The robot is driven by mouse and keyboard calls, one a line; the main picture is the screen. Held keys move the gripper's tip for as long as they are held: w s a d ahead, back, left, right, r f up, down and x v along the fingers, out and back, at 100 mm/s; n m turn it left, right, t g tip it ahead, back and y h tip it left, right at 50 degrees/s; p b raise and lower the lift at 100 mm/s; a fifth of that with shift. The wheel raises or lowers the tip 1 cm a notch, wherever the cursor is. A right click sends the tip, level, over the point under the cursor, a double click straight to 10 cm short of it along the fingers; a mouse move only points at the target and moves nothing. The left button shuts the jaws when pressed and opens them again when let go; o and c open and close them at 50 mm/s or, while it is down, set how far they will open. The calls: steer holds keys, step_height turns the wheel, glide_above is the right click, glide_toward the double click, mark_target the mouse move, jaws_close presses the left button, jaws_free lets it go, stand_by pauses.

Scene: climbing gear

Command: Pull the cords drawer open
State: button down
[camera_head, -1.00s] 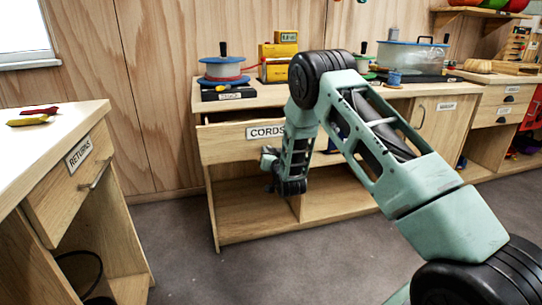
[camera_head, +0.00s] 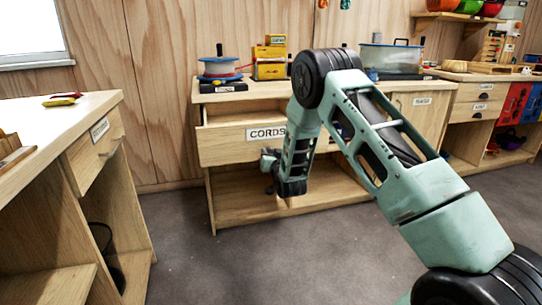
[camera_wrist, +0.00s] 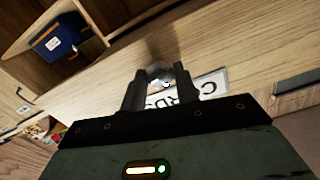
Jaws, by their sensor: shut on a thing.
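The cords drawer (camera_head: 222,147) has a pale wood front with a white CORDS label (camera_head: 265,133). It stands partly open, and its inside shows behind the top edge of the front. My gripper (camera_head: 268,160) is at the drawer front, just below the label, in the head view. In the wrist view, my gripper's two dark fingers (camera_wrist: 159,85) are shut around a small shiny handle (camera_wrist: 157,74) beside the label (camera_wrist: 205,88). The fingers hide most of the handle. My arm covers the right part of the drawer in the head view.
The returns cabinet (camera_head: 88,150) stands close on the left. Open shelves lie below the drawer. The grey floor (camera_head: 230,265) in front is clear.

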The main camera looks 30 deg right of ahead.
stand_by(0.3)
steer(key=c, duration=1.1)
jaws_free()
steer(key=shift+o, duration=0.2)
steer(key=shift+s, duration=0.1)
steer(key=p+v, duration=0.1)
steer(key=v, duration=1.6)
steer(key=shift+s+r, duration=0.1)
steer(key=shift+s, duration=0.05)
